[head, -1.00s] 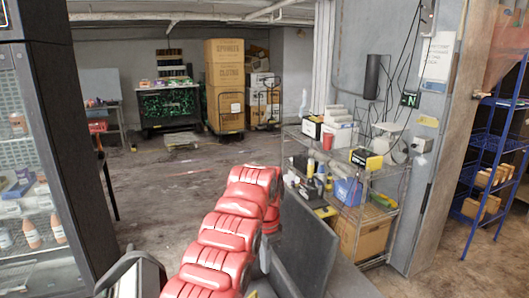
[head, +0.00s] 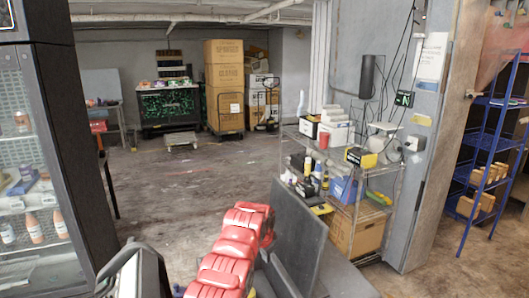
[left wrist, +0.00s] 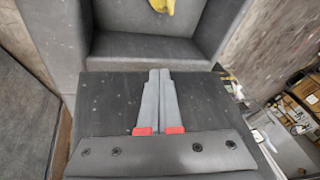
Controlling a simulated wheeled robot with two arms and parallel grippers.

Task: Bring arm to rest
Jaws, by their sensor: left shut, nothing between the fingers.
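My left gripper (left wrist: 159,75) shows in the left wrist view with its two grey fingers together and nothing between them. Red pads sit at the finger bases. The fingers lie over a dark grey, box-like surface (left wrist: 100,95), and I cannot tell whether they touch it. In the head view I cannot make out the fingers of the left gripper. A red ridged, segmented form (head: 235,250) rises from the bottom centre there. My right gripper is in neither view.
A glass-fronted fridge (head: 75,150) stands at the left. A wire shelf cart (head: 375,190) with boxes and bottles stands right of centre, behind a dark panel (head: 300,240). A blue rack (head: 490,160) is far right. The middle floor (head: 185,180) is clear up to the stacked cartons (head: 224,80).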

